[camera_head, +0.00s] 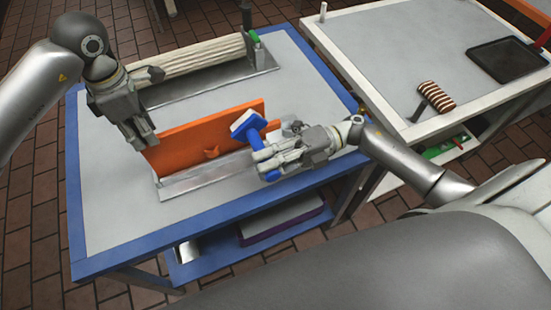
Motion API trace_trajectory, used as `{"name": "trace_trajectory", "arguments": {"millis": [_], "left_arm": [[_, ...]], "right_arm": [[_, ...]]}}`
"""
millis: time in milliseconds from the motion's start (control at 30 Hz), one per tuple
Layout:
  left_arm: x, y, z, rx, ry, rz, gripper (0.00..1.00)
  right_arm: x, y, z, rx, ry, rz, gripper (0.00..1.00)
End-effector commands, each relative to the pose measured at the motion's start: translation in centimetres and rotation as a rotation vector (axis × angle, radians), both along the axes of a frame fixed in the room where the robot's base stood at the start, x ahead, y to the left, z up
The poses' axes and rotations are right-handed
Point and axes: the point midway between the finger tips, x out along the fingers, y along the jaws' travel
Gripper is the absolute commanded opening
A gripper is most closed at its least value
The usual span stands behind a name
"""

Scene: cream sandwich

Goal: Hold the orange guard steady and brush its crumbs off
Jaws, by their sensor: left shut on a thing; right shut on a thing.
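The orange guard (190,138) stands upright as a long panel on a metal base plate (196,180) on the blue-edged table. My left gripper (143,143) is shut on the guard's left end from above. My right gripper (268,167) is shut on a blue brush (254,137) on the guard's right side. The brush's pale, blue-rimmed head is close to the guard's front face; I cannot tell whether it touches. Crumbs are too small to make out.
A cream ribbed roller (190,67) on a metal base lies behind the guard, with a green-handled part at its right end. A second table (395,45) at the right holds a dark tray (505,60) and a striped roll-shaped object (436,97). The blue table's left front is clear.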

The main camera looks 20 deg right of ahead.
Motion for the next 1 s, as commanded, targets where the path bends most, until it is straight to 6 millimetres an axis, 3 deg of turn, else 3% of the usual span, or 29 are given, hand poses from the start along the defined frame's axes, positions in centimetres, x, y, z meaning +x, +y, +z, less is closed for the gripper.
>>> {"name": "trace_trajectory", "arguments": {"millis": [1000], "left_arm": [[-0.1, -0.1, 0.0, -0.001, 0.002, -0.003, 0.0]], "right_arm": [[0.0, 5.8, 0.1, 0.002, -0.003, -0.001, 0.0]]}}
